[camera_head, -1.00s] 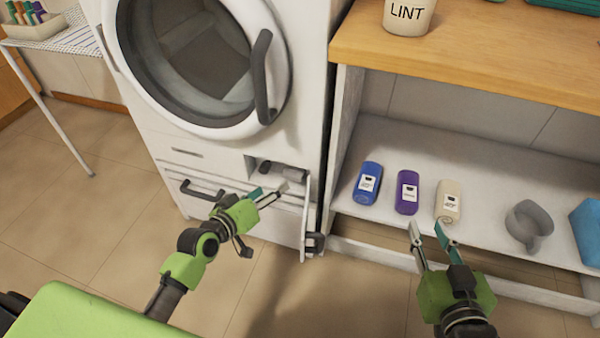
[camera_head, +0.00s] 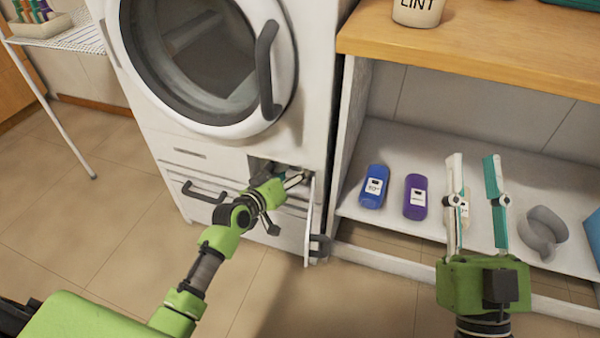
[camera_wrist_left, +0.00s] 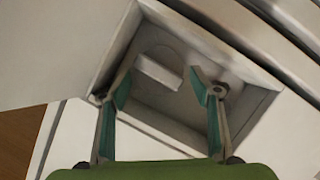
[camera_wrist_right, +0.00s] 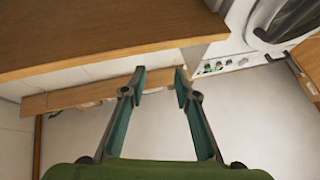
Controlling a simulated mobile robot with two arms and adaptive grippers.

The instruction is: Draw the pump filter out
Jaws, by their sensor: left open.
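The pump filter (camera_wrist_left: 159,72) shows in the left wrist view as a round grey cap with a raised bar grip, inside the square recess (camera_wrist_left: 243,98) low on the washing machine. In the head view my left gripper and arm mostly hide it. My left gripper (camera_head: 284,178) is open at the recess mouth; in the left wrist view its fingers (camera_wrist_left: 160,88) stand apart either side of the bar, and contact cannot be made out. The hatch door (camera_head: 311,220) hangs open to the right of the recess. My right gripper (camera_head: 473,165) is open and empty before the shelf.
A blue bottle (camera_head: 373,187), a purple bottle (camera_head: 414,196), a partly hidden cream bottle and a grey scoop-like cup (camera_head: 544,232) stand on the low shelf (camera_head: 395,145). A LINT bin (camera_head: 418,8) is on the wooden top (camera_head: 480,55). The floor in front is clear.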

